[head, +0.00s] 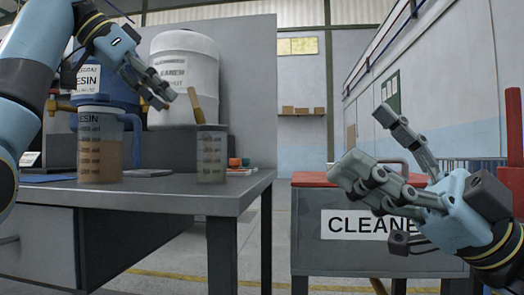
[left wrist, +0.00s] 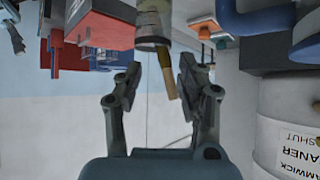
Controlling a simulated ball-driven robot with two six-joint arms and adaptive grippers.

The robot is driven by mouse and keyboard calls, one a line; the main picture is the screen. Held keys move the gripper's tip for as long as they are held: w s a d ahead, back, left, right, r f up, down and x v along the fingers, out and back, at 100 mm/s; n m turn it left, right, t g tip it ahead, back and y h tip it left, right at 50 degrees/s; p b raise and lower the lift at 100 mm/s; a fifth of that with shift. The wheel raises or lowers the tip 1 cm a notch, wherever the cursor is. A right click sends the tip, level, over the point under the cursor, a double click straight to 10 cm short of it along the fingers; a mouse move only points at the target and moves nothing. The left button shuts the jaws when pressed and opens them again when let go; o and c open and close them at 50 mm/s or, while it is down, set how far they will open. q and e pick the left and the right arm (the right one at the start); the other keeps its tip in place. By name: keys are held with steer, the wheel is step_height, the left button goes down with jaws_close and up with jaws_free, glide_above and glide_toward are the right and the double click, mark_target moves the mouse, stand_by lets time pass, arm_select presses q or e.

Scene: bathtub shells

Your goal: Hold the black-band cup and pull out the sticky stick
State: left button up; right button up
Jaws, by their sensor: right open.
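A clear cup (head: 211,160) with a dark band at its rim stands upright near the table's right end. It holds greyish contents, and a tan stick (head: 195,105) leans out of its top to the left. My left gripper (head: 163,98) is above and left of the cup, apart from the stick in the head view. In the left wrist view the open fingers are on either side of the stick (left wrist: 168,78), with the cup (left wrist: 152,28) beyond. No grasp shows. My right gripper (head: 365,142) is open and empty, in front of the red-topped cabinet.
A larger cup (head: 100,155) with tan contents stands on the dark table (head: 150,198), left of the stick's cup. A blue drum (head: 122,95) and a white drum (head: 190,65) stand behind. A red-topped grey cabinet (head: 305,225) stands right, across a floor gap.

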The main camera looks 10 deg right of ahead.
mark_target(212, 158)
step_height(212, 158, up, 5)
steer(key=a+n+g+y, duration=0.2)
steer(key=n+g, duration=0.5)
steer(key=n, duration=0.3)
steer(key=w+a+r+n+t+h, duration=0.1)
steer(key=w+a+r+n+h, duration=0.15)
steer(key=w+n+h, duration=0.5)
steer(key=w+a+r+n+t+h, duration=0.1)
steer(key=w+a+n+h, duration=0.25)
steer(key=w+n, duration=0.85)
steer(key=w+f+m+h, duration=0.2)
steer(key=w+f, duration=0.4)
steer(key=shift+g, duration=0.3)
steer(key=x, duration=1)
steer(key=shift+s+a+f, duration=0.1)
steer(key=shift+a+f, duration=0.1)
steer(key=shift+f, duration=0.2)
steer(key=c, duration=1.3)
